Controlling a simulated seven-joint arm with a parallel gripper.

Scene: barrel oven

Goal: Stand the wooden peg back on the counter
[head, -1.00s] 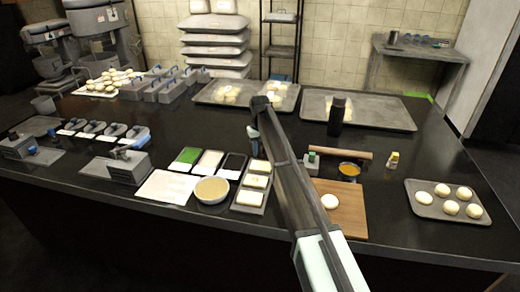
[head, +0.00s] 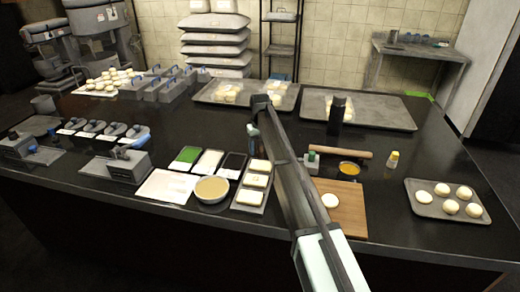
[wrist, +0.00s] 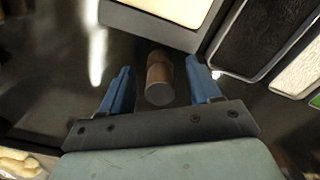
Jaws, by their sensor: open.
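The wooden peg (wrist: 159,76) shows in the wrist view as a short brown cylinder with a greyish round end. It lies between the two blue fingers of my gripper (wrist: 157,68), with a dark gap on each side. The fingers are open and apart from it. I cannot tell for sure if the peg rests on its side. In the head view my gripper (head: 252,132) is over the dark counter (head: 330,258), behind the tray of white blocks. The peg is not distinguishable there; my arm covers part of that area.
A tray of pale blocks (head: 253,186) and a dark shallow tray (head: 233,164) are near my gripper. Dough trays (head: 362,110) stand behind.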

